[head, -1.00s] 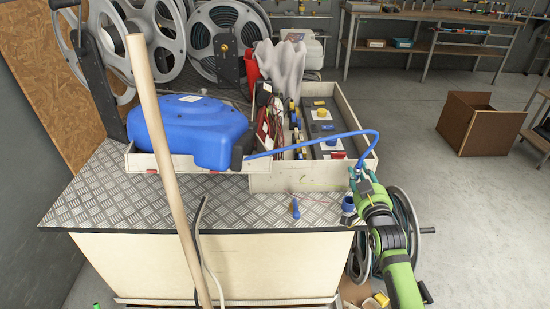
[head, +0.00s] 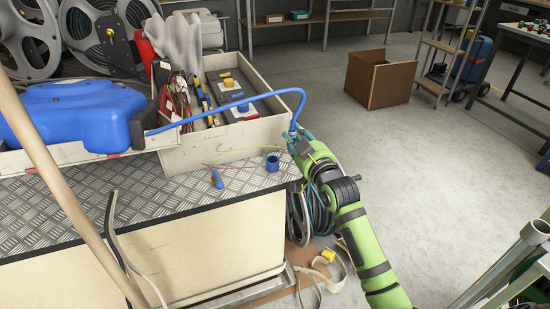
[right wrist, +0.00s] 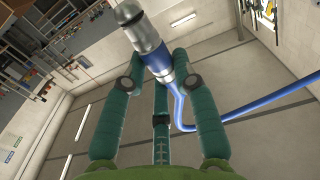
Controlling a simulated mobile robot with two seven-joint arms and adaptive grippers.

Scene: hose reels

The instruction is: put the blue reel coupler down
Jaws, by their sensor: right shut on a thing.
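The blue reel (head: 75,115) sits in a shallow pale tray on the bench. Its blue hose (head: 250,98) arches over a wooden box to my right gripper (head: 298,137), just off the bench's right end. In the right wrist view, the green fingers of my right gripper (right wrist: 160,72) are shut around the coupler (right wrist: 146,36), a silver metal end with a blue collar. The hose runs from the collar off to the right. In the head view the fingers mostly hide the coupler. My left gripper is not in view.
A blue cup-like ring (head: 272,163) and a blue-handled tool (head: 217,180) lie on the checker-plate bench top (head: 160,200). The wooden box (head: 180,155) holds tools and cases. A wooden pole (head: 60,190) crosses at left.

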